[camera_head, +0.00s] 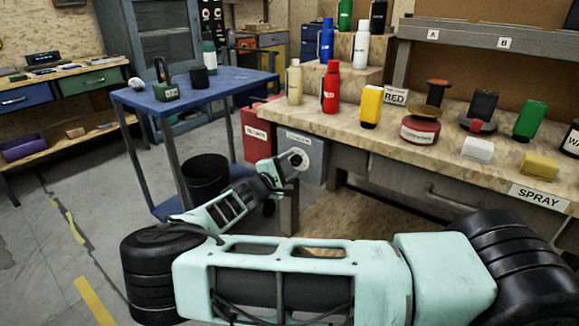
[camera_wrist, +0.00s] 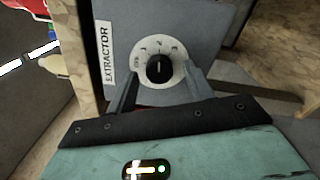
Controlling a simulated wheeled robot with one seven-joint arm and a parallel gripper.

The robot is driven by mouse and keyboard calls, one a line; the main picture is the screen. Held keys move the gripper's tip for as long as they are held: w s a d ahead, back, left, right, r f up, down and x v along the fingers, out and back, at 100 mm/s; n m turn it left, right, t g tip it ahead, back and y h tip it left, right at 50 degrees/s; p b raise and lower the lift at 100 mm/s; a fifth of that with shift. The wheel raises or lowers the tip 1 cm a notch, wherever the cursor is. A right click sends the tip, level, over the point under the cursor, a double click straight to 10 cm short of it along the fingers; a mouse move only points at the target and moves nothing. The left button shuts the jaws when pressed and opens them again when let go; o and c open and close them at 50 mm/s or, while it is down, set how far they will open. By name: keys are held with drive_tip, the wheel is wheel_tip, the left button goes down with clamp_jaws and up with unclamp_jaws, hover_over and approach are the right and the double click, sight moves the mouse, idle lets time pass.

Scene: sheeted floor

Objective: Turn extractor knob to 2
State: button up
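The extractor knob (camera_wrist: 159,70) is a black round knob on a white dial plate with small markings. The plate is on a grey box (camera_head: 313,174) with an EXTRACTOR label (camera_wrist: 104,53), which reads sideways in the wrist view. The white dial (camera_head: 298,158) also shows in the head view, on the box under the workbench edge. My gripper (camera_wrist: 161,75) is open, with one finger on each side of the knob. A gap shows between each finger and the knob. The dial figures and the knob's pointer are too small to read surely.
A red box (camera_head: 257,138) stands left of the grey box. The workbench (camera_head: 340,126) above holds bottles and spools. A blue table (camera_head: 215,89) and a black bin (camera_head: 206,175) stand to the left. Open floor (camera_head: 40,235) lies at far left.

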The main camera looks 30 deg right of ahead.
drive_tip(key=v, duration=1.7)
drive_tip(key=shift+a+p, duration=0.2)
drive_tip(key=shift+p, duration=0.15)
drive_tip(key=shift+s, duration=0.15)
